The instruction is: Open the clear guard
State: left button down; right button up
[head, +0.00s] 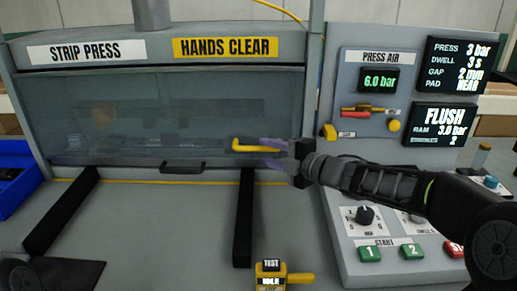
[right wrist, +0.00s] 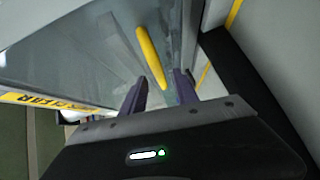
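The clear guard (head: 110,140) is a see-through panel across the front of the strip press. It looks lowered, with a black handle (head: 183,167) at its lower edge. A yellow bar (head: 258,147) shows at the guard's lower right; it also shows in the right wrist view (right wrist: 150,58). My right gripper (head: 266,151) is open, with its purple fingers either side of the bar in the head view. In the right wrist view the bar lies just ahead of the fingertips (right wrist: 160,88). I cannot tell whether they touch.
The control panel (head: 385,190) with knobs and buttons stands on the right. Two black rails (head: 62,212) run forward from the press. A yellow tester (head: 270,272) reading TEST IDLE sits at the front. A blue bin (head: 15,178) is at left. The bench between the rails is clear.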

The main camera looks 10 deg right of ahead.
aim_at(261, 149)
jog(key=x, duration=0.4)
grip_shut()
dwell(0.4)
dwell(1.0)
